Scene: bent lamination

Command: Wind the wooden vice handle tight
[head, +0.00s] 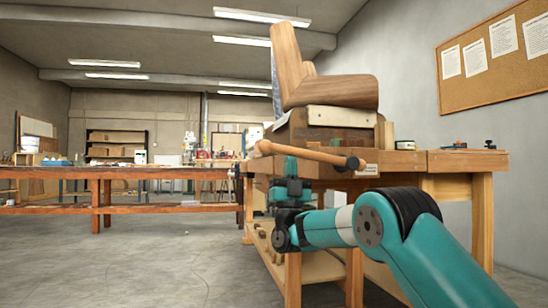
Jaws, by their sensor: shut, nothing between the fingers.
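The wooden vice handle (318,155) is a light-brown bar with a knob at its left end and a dark metal part at its right end. It tilts slightly, left end higher, in front of the workbench (408,160) end. My gripper (291,167) points up at the end of my teal arm, its tip just below or overlapping the left half of the handle. It is shut and empty. Whether it touches the handle I cannot tell. The vice screw and jaws are mostly hidden.
A bent wooden lamination (330,92) stands on a block on the bench. Small tins and tools lie further right on the top. A lower shelf (320,268) is under the bench. Another long bench (120,172) stands behind at left. The concrete floor at left is clear.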

